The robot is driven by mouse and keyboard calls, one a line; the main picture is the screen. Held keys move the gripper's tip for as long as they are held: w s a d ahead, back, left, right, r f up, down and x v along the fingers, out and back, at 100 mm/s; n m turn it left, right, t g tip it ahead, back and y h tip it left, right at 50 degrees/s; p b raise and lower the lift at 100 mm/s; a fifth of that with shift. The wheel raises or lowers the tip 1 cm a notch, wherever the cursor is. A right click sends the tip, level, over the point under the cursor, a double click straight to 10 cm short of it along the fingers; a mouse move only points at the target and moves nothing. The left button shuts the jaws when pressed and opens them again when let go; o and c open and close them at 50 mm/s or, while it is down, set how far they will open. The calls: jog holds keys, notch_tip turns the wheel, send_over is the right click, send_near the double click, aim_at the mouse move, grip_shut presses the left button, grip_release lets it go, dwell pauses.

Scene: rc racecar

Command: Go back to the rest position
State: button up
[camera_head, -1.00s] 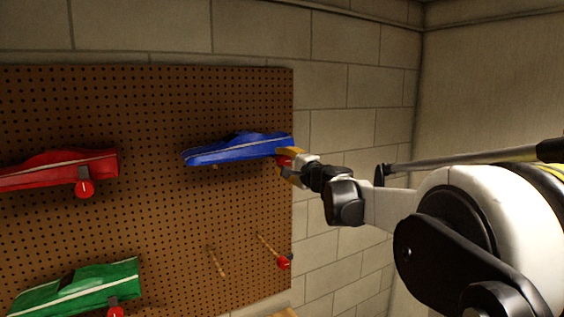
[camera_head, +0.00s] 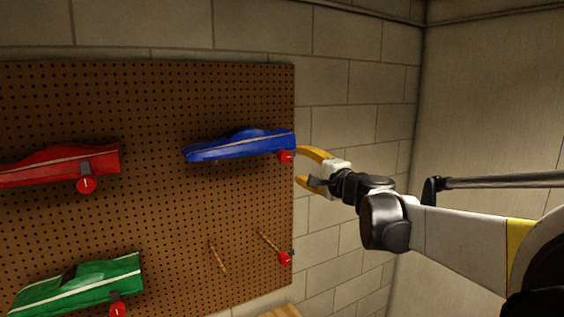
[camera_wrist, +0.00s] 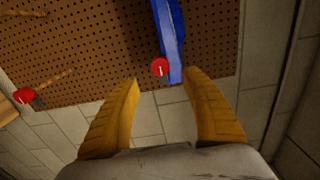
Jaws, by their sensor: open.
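My gripper (camera_head: 301,168) has yellow fingers, spread open and empty, just right of the blue car's end in the head view. In the wrist view my gripper (camera_wrist: 160,82) has its two fingertips apart, with the blue car (camera_wrist: 172,40) and a red knob (camera_wrist: 160,67) beyond them. The blue car (camera_head: 240,146) rests against the pegboard (camera_head: 170,110), with the red knob (camera_head: 286,157) under its right end. A gap shows between the fingers and the car.
A red car (camera_head: 60,165) and a green car (camera_head: 80,284) are on the pegboard at left, each with a red knob. Two wooden pegs (camera_head: 217,257) stick out below the blue car, one red-tipped (camera_head: 285,258). Brick wall (camera_head: 350,120) lies to the right.

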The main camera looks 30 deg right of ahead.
jog(key=shift+s, duration=0.6)
jog(key=s+a+f+n+g+y+b, duration=0.1)
jog(key=s+a+f+n+g+b, duration=0.2)
jog(key=a+f+b, duration=0.55)
jog(key=s+a+f+n+g+y+b, duration=0.1)
jog(key=s+a+f+n+b, duration=0.3)
jog(key=f, duration=0.8)
jog(key=s+a+f+n+g+y+b, duration=0.1)
jog(key=s+a+f+n+g+b, duration=0.15)
jog(key=s+a+f+b, duration=0.45)
jog(key=s+f+n+g+h+b, duration=0.1)
jog(key=s+f+n+b, duration=0.1)
jog(key=f, duration=0.8)
jog(key=s+a+f+n+g+h+b, duration=0.1)
jog(key=s+f+b, duration=0.4)
jog(key=f, duration=0.5)
jog(key=s+a+f+n+g+h+b, duration=0.1)
jog(key=s+f+n+b, duration=0.3)
jog(key=f, duration=0.6)
jog(key=shift+s+n+g+h, duration=0.3)
jog(key=shift+s+n+g, duration=0.4)
jog(key=shift+s, duration=0.55)
